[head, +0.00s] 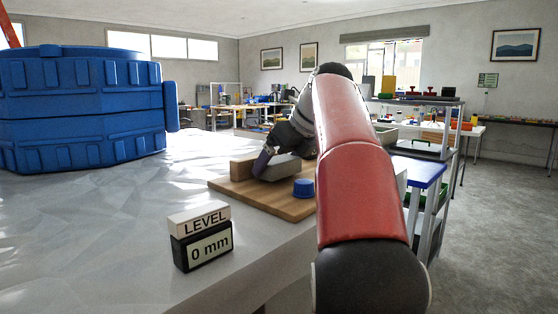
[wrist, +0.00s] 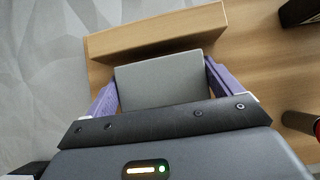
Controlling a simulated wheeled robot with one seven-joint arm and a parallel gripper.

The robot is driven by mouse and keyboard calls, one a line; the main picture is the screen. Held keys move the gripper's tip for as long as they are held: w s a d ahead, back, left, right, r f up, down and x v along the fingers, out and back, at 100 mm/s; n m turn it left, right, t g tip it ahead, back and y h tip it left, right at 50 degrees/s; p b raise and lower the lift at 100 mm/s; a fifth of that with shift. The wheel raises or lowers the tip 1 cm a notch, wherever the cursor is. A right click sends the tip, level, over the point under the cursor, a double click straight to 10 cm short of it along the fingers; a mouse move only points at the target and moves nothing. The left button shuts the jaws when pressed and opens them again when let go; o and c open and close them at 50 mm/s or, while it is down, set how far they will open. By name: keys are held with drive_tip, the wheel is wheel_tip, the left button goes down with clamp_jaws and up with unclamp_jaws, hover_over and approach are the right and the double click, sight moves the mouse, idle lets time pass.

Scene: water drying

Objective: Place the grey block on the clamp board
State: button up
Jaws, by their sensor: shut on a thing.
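The grey block (wrist: 163,82) is held between the two purple fingers of my gripper (wrist: 163,88) in the wrist view. In the head view the grey block (head: 284,168) shows at my gripper (head: 264,160), low over the wooden clamp board (head: 228,189). I cannot tell whether its underside touches the board. The board also fills the middle and right of the wrist view (wrist: 262,75). A raised wooden bar (wrist: 155,32) runs along the board just beyond the block. The bar also shows in the head view (head: 241,169). My wrist hides the block's near side.
A blue cap (head: 303,187) is on the board to the right of the block. A level display (head: 203,237) reading 0 mm stands at the front left. A large blue tank (head: 85,105) stands at the back left. A dark object (wrist: 300,12) is at the wrist view's upper right.

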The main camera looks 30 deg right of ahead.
drive_tip(key=shift+f, duration=0.5)
drive_tip(key=o, duration=0.8)
drive_tip(key=shift+o, duration=0.2)
drive_tip(key=p+v, duration=0.2)
drive_tip(key=v, duration=0.5)
drive_tip(key=shift+r, duration=0.25)
drive_tip(key=shift+s+r, duration=0.15)
drive_tip(key=shift+s, duration=0.1)
drive_tip(key=shift+s+d, duration=0.1)
